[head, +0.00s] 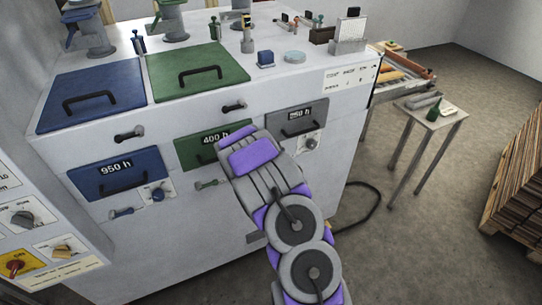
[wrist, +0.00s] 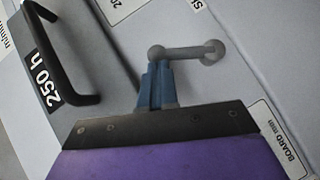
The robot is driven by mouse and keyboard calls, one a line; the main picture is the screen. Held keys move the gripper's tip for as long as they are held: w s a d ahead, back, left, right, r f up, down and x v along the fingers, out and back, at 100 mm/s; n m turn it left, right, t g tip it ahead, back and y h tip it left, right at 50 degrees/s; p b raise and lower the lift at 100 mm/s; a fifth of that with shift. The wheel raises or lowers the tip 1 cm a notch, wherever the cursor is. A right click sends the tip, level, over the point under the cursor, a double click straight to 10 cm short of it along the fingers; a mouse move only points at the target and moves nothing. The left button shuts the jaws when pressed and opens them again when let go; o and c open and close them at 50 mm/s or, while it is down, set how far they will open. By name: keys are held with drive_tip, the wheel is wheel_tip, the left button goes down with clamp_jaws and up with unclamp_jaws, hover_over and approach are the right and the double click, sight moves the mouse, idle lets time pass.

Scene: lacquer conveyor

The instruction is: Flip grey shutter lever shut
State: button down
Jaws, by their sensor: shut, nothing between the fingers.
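The grey shutter lever (wrist: 185,51) shows in the wrist view as a short grey bar between a round knob on the left and a pivot on the pale cabinet front on the right. My gripper (wrist: 157,72) is shut, with nothing held. Its blue-grey fingertips are just below the knob in the picture; I cannot tell whether they touch it. The grey 250 h panel (wrist: 112,60) with a black handle is left of the lever.
The blue 950 h panel (head: 118,174) and green 400 h panel (head: 190,155) are to the left, with small levers below them. A grey dial (head: 312,143) is beside my arm.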

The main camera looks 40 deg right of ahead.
drive_tip(key=shift+s+d+f+m+y+p, duration=0.25)
drive_tip(key=shift+d+f+m+y+p, duration=0.3)
drive_tip(key=shift+d+y, duration=0.4)
drive_tip(key=shift+s+d+f+m+y+p, duration=0.2)
drive_tip(key=shift+d+f+m+y+p, duration=0.3)
drive_tip(key=shift+d+m+y, duration=0.45)
drive_tip(key=shift+s+d+f+m+y+p, duration=0.25)
drive_tip(key=shift+d+f+m+y+p, duration=0.15)
drive_tip(key=shift+d+f+y, duration=0.5)
drive_tip(key=shift+d+r, duration=0.2)
drive_tip(key=shift+r, duration=0.05)
drive_tip(key=s+a+r+p, duration=0.1)
drive_tip(key=s+a+r, duration=0.2)
drive_tip(key=s+r, duration=0.4)
wheel_tip(320, 180, up, 3)
drive_tip(key=shift+r, duration=0.15)
